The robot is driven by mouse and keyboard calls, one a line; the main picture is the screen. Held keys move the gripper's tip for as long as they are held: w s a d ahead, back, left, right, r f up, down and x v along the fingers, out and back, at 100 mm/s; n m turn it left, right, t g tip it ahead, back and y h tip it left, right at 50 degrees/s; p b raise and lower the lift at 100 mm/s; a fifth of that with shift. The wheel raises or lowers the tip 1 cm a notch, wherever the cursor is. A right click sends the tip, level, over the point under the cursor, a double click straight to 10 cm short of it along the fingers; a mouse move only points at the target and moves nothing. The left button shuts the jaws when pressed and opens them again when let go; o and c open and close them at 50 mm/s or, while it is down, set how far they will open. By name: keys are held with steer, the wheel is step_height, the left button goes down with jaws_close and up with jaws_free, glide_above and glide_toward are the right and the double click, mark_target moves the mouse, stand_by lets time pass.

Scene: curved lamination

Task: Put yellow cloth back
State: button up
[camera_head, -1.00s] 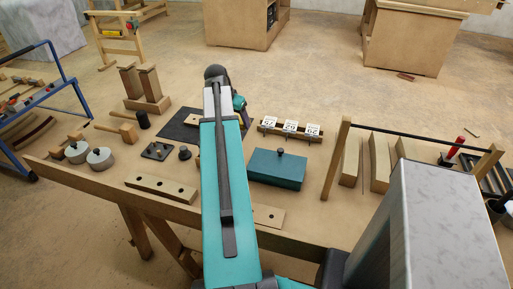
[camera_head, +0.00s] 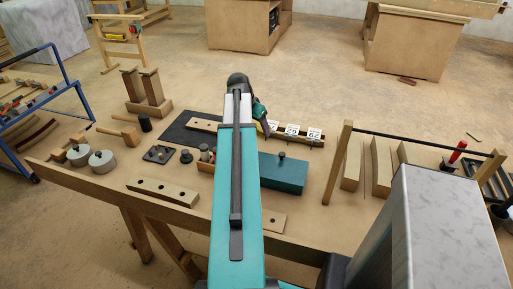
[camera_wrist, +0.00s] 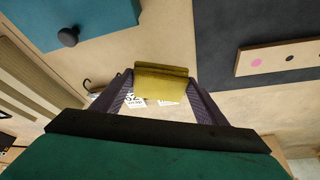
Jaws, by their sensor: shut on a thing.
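The yellow cloth (camera_wrist: 162,82) is a small folded piece between my gripper's fingertips in the wrist view. My gripper (camera_wrist: 160,76) is shut on it, with one dark finger on each side. In the head view my gripper (camera_head: 260,110) is over the back of the workbench, close to the left end of the rack with white number tags (camera_head: 292,131). My arm hides much of the gripper there, and the cloth is not clearly visible. In the wrist view the tags (camera_wrist: 135,100) show partly behind and below the cloth.
A teal box (camera_head: 284,173) with a black knob lies just right of my arm. A dark mat (camera_head: 178,138) with a wooden strip (camera_head: 203,125) is to the left. A wooden frame with a black bar (camera_head: 420,142) stands on the right. Bare bench lies between the frame and the teal box.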

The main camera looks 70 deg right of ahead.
steer(key=shift+f+p, duration=0.5)
steer(key=shift+f, duration=2.2)
steer(key=shift+f+p, duration=0.45)
steer(key=shift+f, duration=1.4)
steer(key=shift+f, duration=0.15)
steer(key=o, duration=0.9)
steer(key=shift+b+v, duration=1.05)
steer(key=shift+v, duration=5.1)
steer(key=shift+d, duration=0.1)
